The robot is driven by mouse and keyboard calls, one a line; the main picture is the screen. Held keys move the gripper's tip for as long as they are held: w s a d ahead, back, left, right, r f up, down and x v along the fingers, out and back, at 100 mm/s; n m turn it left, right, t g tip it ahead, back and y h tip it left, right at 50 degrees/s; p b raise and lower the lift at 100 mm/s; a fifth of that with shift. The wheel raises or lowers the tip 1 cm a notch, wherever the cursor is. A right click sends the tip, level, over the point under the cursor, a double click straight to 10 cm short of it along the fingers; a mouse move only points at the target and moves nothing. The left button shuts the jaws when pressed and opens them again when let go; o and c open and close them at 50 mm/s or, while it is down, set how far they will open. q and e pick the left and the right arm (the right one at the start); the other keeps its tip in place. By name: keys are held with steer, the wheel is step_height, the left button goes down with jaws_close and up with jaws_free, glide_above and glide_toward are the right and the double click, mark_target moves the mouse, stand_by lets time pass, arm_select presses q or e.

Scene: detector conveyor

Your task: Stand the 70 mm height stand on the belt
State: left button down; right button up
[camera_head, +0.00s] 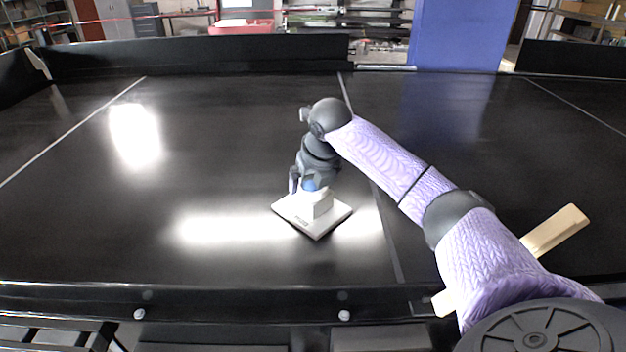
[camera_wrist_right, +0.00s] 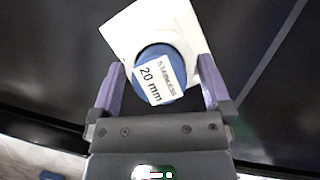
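A white stand with a square base plate (camera_head: 325,225) and a block rising from it is upright on the black belt (camera_head: 240,180), near the middle. A blue round piece (camera_head: 310,184) sits on top of it. In the right wrist view the blue piece (camera_wrist_right: 157,65) carries a white label reading "20 mm" and "STAINLESS"; no 70 mm marking is readable. My right gripper (camera_wrist_right: 161,75) points down over the stand, its purple fingers on either side of the blue piece with gaps visible. It looks open. My left gripper is not in view.
A low black wall (camera_head: 200,55) runs along the belt's far side and a blue panel (camera_head: 460,35) stands beyond. A pale bar (camera_head: 555,230) shows behind my right arm at the near right. The belt left of the stand is clear.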

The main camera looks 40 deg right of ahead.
steer(key=v, duration=1.2)
steer(key=shift+r, duration=0.1)
